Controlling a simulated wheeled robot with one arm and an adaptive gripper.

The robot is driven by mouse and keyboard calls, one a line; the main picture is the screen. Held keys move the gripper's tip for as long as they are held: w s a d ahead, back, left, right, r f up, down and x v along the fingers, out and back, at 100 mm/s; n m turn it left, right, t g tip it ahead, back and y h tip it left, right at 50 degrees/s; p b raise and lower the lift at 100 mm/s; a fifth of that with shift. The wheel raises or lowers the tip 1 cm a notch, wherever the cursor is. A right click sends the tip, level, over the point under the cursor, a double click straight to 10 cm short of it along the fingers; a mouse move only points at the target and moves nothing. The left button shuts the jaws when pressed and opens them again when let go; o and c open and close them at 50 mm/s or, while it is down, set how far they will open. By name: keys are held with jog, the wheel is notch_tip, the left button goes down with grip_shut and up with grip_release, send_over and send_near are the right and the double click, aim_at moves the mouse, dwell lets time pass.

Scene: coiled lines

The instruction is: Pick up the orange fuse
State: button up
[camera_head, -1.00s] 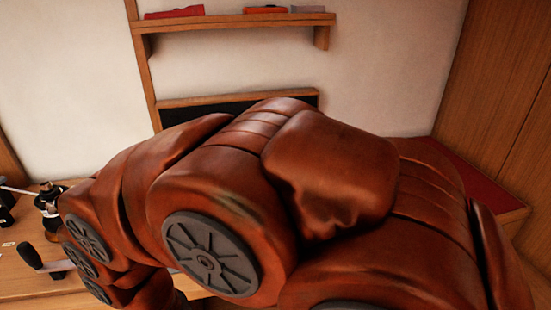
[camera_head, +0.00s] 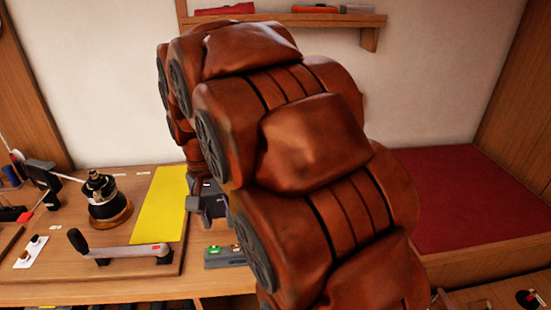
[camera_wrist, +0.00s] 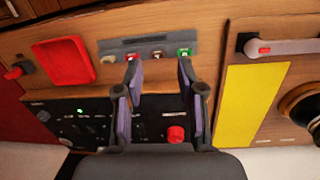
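A grey fuse holder (camera_head: 225,262) lies on the bench and also shows in the wrist view (camera_wrist: 118,44). In the head view, a small orange fuse (camera_head: 236,247) sits in it beside a green fuse (camera_head: 214,249).
A black panel (camera_wrist: 95,118) with a red button (camera_wrist: 176,134) and a red tray (camera_wrist: 63,62) show in the wrist view. A shelf (camera_head: 330,20) runs along the wall.

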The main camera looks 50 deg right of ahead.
jog(key=w+d+r+m+p, duration=0.1)
jog(key=w+d+r+m, duration=0.1)
jog(key=w+d+m, duration=0.5)
jog(key=w+d+f+m+p, duration=0.1)
jog(key=w+d+m, duration=0.2)
jog(key=d, duration=0.6)
jog(key=w+d+f+m+p, duration=0.1)
jog(key=w+d+m, duration=0.2)
jog(key=d, duration=0.7)
jog(key=w+d+f+m+t, duration=0.1)
jog(key=w+d+f+m, duration=0.1)
jog(key=d, duration=0.7)
jog(key=shift+w+d+m+p, duration=0.2)
jog(key=shift+w+m, duration=0.25)
jog(key=shift+w, duration=0.05)
jog(key=shift+w+d+m+p, duration=0.2)
jog(key=shift+w+m, duration=0.25)
jog(key=shift+w, duration=0.05)
jog(key=shift+f+p, duration=0.45)
jog(key=shift+f, duration=1)
jog(key=shift+w+a+f+p, duration=0.1)
jog(key=shift+f+p, duration=0.55)
jog(key=shift+f, duration=0.65)
jog(key=shift+w+a+f+p, duration=0.1)
jog(key=shift+f+p, duration=0.55)
jog(key=shift+f, duration=0.65)
grip_shut()
